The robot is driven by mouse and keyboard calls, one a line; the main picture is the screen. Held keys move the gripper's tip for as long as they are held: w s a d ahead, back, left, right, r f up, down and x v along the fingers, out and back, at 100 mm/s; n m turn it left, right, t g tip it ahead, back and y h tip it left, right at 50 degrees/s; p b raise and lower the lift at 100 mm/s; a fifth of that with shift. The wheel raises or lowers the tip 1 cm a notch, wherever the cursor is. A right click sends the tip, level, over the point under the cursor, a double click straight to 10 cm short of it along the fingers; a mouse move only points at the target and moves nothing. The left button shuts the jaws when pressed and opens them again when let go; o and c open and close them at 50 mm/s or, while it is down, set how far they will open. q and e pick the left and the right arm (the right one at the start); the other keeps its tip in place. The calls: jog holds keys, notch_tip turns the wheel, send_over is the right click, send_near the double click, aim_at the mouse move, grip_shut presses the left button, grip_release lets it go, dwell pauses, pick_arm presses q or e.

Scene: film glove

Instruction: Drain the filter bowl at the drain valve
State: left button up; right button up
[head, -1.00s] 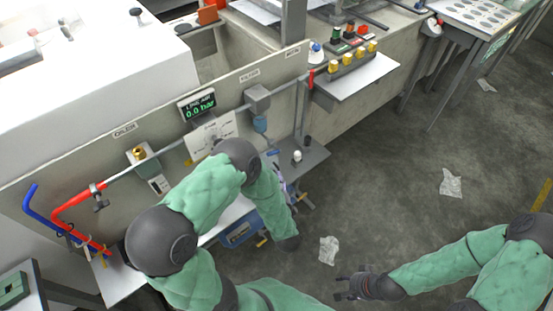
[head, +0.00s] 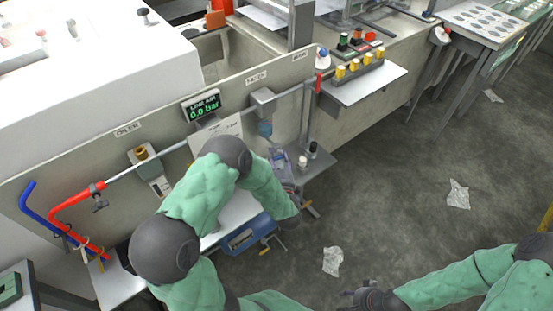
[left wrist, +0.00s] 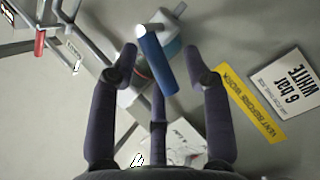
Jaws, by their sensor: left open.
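The filter (head: 263,97) is a grey block on the pipe under the FILTER label, with a blue-teal bowl (head: 265,129) below it. My left gripper (head: 280,160) is just below and right of the bowl in the head view, partly behind my forearm. My right gripper (head: 352,297) hangs low, away from the panel.
A pressure display (head: 203,106) reads 0.0 bar. The pipe carries a red handle (head: 319,82) at right. Small bottles (head: 308,155) stand on a grey shelf; a blue bin (head: 243,236) is below. A yellow vent label (left wrist: 250,103) and white card (left wrist: 287,82) are on the panel.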

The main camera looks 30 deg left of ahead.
pick_arm(q)
jog(key=shift+w+a, duration=0.15)
grip_shut()
